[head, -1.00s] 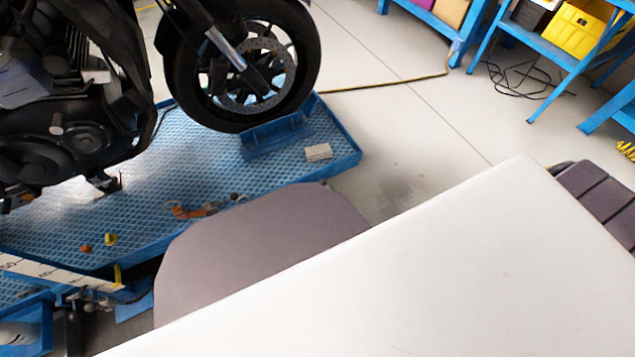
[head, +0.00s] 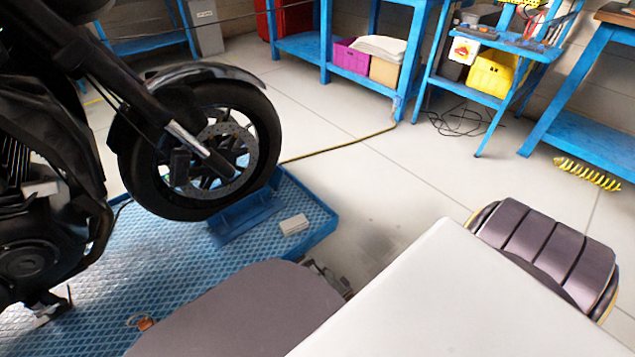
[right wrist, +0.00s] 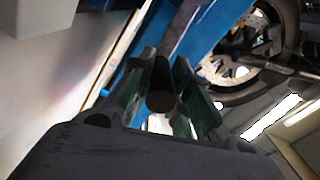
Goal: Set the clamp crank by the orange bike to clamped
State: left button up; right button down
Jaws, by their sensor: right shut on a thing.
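In the right wrist view my right gripper (right wrist: 165,70) has its two dark green fingers on either side of a dark round-ended handle (right wrist: 160,97), shut on it. The handle appears to be the clamp crank's; its set position cannot be told. A blue beam (right wrist: 205,45) lies just beyond it. In the head view a mostly black motorcycle (head: 60,150) stands on a blue textured lift platform (head: 150,255); no orange bodywork shows. The crank is not clearly visible there, with my grey and white parts covering the near area. My left gripper is not in view.
The front wheel (head: 205,150) rests by a blue chock (head: 245,218), near a small pale block (head: 294,225). A yellowish hose (head: 340,147) crosses the open floor. Blue shelves (head: 300,48) and a yellow bin (head: 492,74) stand at the back.

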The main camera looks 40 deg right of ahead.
jog(key=shift+d+f+m, duration=0.35)
jog(key=shift+f+m, duration=0.25)
jog(key=shift+m, duration=0.1)
jog(key=shift+f, duration=0.1)
jog(key=shift+s, duration=0.1)
jog(key=c, duration=1.3)
grip_release()
jog(key=shift+a, duration=0.15)
jog(key=shift+s, duration=0.2)
jog(key=s, duration=1.1)
jog(key=shift+s+d, duration=0.3)
